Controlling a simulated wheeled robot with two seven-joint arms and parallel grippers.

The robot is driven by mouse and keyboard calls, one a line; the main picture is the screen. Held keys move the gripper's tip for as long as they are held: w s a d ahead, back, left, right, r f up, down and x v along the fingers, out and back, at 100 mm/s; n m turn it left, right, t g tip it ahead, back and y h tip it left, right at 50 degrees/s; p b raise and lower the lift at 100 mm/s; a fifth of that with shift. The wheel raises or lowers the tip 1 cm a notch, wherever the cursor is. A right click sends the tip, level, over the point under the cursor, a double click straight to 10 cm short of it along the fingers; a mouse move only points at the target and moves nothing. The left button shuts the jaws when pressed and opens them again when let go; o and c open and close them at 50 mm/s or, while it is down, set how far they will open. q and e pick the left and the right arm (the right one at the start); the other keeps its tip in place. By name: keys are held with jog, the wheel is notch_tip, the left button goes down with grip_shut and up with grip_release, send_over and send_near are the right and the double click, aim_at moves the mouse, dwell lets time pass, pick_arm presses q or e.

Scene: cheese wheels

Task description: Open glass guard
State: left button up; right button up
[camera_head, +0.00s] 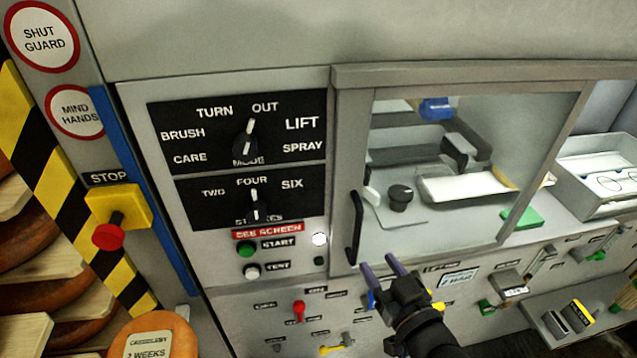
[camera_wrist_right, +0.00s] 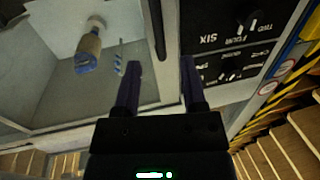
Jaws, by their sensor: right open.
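The glass guard (camera_head: 470,150) is a clear pane in a grey frame on the machine front. It looks shut in the head view. Its black vertical handle (camera_head: 353,228) is at the lower left of the frame. My right gripper (camera_head: 378,262) is open and empty, with its two purple fingers pointing up toward the handle from just below and right. In the right wrist view the open fingers (camera_wrist_right: 160,65) point toward the dark handle (camera_wrist_right: 157,28), which lies in line with the gap between them. I cannot tell whether they touch it. My left gripper is not in view.
A control panel (camera_head: 240,215) with dials and buttons is left of the guard. A red stop button (camera_head: 108,235) sits on a yellow box further left. Small switches (camera_head: 299,310) are below the guard. Cheese wheels (camera_head: 155,335) stand on shelves at lower left.

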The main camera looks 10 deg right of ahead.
aim_at(359, 230)
jog(key=w, duration=0.3)
jog(key=shift+w+a+r, duration=0.2)
jog(key=shift+w+r, duration=0.2)
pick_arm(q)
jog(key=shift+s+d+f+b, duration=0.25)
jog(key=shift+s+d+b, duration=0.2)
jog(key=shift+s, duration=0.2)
pick_arm(e)
jog(key=x, duration=0.5)
jog(key=shift+w+a, duration=0.15)
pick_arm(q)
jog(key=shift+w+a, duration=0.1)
pick_arm(e)
grip_shut()
